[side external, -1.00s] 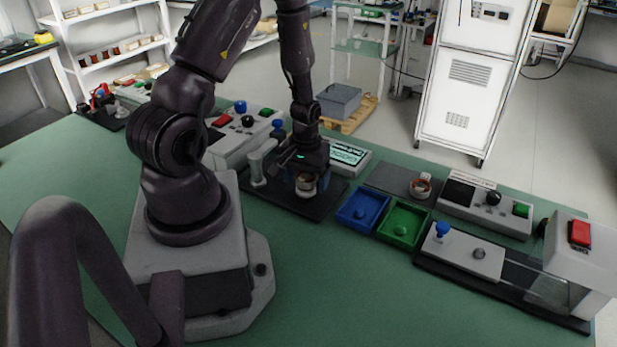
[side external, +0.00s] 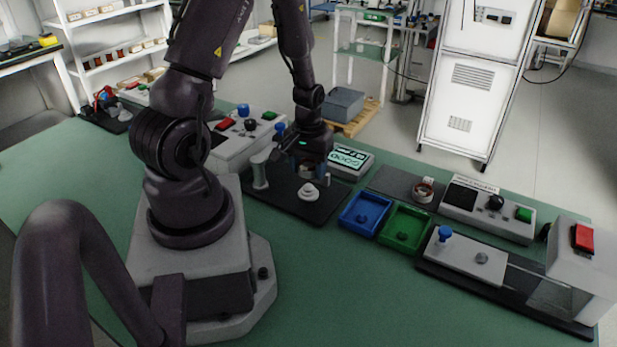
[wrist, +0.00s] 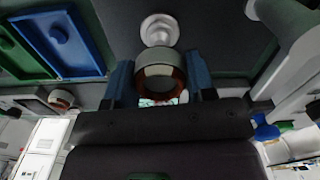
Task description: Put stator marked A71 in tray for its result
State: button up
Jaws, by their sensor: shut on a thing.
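My gripper (side external: 314,176) is above the black test plate (side external: 285,190), behind its white post (side external: 308,191). In the wrist view, its blue fingers (wrist: 158,80) are shut on a ring-shaped stator (wrist: 160,66) with a pale rim and copper windings inside. The held stator is clear of the post and mostly hidden by the gripper in the side view. Another stator (side external: 424,190) sits on a grey pad to the right. I cannot read a mark on either stator. The blue tray (side external: 366,213) and green tray (side external: 404,228) stand side by side, with no stator in them.
A lit display (side external: 350,157) is behind the plate; its text is hard to read. A grey lever stand (side external: 260,168) is left of the post. A control box (side external: 488,209) and a second fixture (side external: 468,258) lie right of the trays. The front bench (side external: 340,290) is clear.

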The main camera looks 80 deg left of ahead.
notch_tip(320, 180, up, 4)
jog(key=shift+r, duration=0.25)
jog(key=w+d+m, duration=0.1)
jog(key=w+d, duration=0.2)
jog(key=w+d+f+m, duration=0.1)
jog(key=w+d, duration=0.2)
jog(key=w+d+m, duration=0.1)
jog(key=w+d, duration=0.2)
jog(key=d, duration=0.1)
jog(key=shift+w+f, duration=0.1)
jog(key=shift+f, duration=0.25)
jog(key=n, duration=0.1)
send_over(403, 231)
jog(key=shift+s+d+f, duration=0.15)
jog(key=shift+s+f, duration=0.15)
jog(key=shift+f, duration=0.45)
jog(key=shift+w+r+n, duration=0.15)
jog(key=shift+w+n, duration=0.25)
jog(key=shift+n, duration=0.5)
jog(key=shift+f, duration=2.4)
jog(key=shift+s+f, duration=0.1)
jog(key=shift+f, duration=0.9)
